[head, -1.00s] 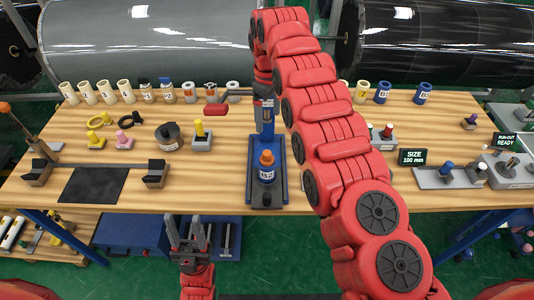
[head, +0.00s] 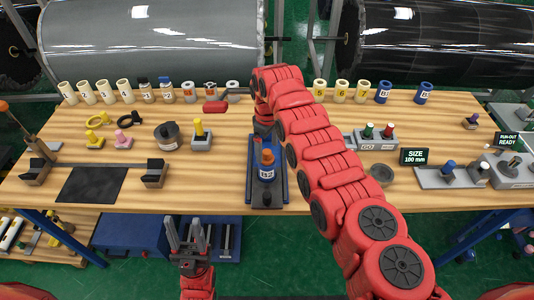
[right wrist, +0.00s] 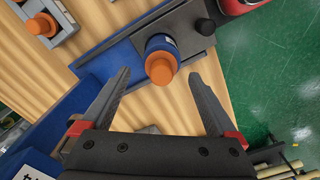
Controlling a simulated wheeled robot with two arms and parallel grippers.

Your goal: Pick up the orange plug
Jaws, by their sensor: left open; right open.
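The orange plug (head: 267,157) stands upright on top of a blue roll (head: 266,173) labelled B2, on a blue and dark stand (head: 253,192). In the right wrist view the orange plug (right wrist: 160,68) shows end-on. My right gripper (right wrist: 158,76) is open, with its two fingers to either side of the plug in that view; I see no contact. In the head view my right arm comes in above and behind the plug, and its fingers are hard to make out. My left gripper (head: 186,236) is open and empty in front of the table edge.
A grey block with a yellow peg (head: 201,131) stands left of the stand. Several rolls line the back.

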